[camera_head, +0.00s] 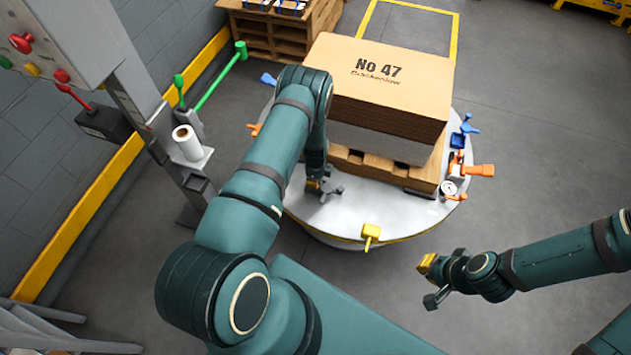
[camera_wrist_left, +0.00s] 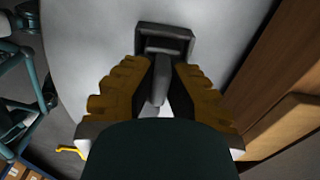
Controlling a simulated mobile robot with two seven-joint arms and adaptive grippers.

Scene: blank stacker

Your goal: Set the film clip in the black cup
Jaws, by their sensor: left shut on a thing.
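My left gripper (camera_head: 318,187) is low over the near left part of the round pale turntable (camera_head: 330,215). It is shut on the grey film clip (camera_head: 331,191). I cannot tell whether the clip touches the turntable. My right gripper (camera_head: 431,281) is open and empty at lower right, off the turntable.
The white roll (camera_head: 187,142) and green-handled bar (camera_head: 222,75) stand at left. Grey floor lies between.

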